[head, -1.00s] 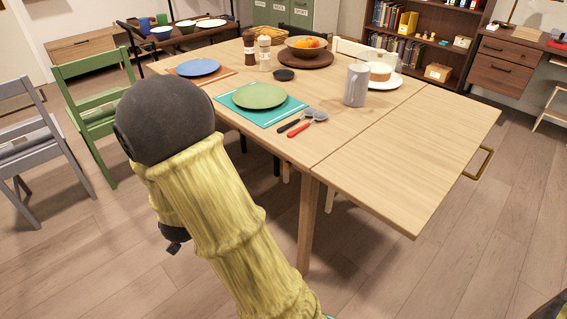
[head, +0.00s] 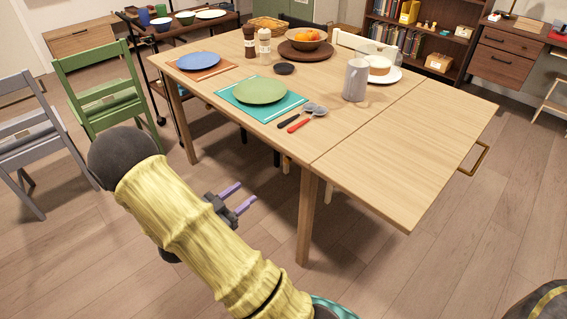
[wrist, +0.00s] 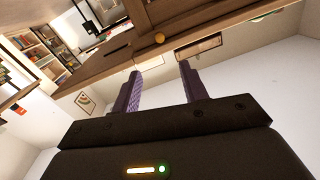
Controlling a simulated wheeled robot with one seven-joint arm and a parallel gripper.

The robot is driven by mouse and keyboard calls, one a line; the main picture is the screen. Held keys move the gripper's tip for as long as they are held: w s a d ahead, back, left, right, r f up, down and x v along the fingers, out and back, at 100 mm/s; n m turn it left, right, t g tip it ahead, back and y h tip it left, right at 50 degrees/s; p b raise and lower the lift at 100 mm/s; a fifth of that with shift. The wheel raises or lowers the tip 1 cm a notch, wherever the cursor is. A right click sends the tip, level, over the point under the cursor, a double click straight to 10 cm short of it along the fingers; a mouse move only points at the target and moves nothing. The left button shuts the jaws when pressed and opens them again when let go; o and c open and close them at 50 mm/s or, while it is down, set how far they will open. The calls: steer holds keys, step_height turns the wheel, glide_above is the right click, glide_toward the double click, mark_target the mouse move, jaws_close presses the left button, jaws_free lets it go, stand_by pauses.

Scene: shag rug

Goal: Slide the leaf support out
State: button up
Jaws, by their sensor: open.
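The wooden dining table (head: 345,125) has a leaf (head: 410,155) at its right end, level with the top. A brass loop handle (head: 477,158) sticks out from the leaf's far right edge. I cannot make out a separate leaf support; the leaf's underside is hidden in the head view. My gripper (head: 238,197) is open and empty, low in front of the table's long side, left of the near leg (head: 308,218) and apart from it. In the wrist view its two purple fingers (wrist: 160,72) stand apart with nothing between them.
On the table are a green plate (head: 260,91) on a teal mat, red and black utensils (head: 302,118), a grey pitcher (head: 355,80), a covered cake (head: 380,66) and a fruit bowl (head: 306,40). Green (head: 105,85) and grey chairs stand left.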

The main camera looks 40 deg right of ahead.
mark_target(286, 161)
steer(key=d, duration=0.5)
steer(key=w+d+b, duration=0.1)
steer(key=d, duration=0.5)
steer(key=w+d+b, duration=0.1)
steer(key=d, duration=0.5)
steer(key=shift+w, duration=0.15)
steer(key=shift+d, duration=0.1)
jaws_close()
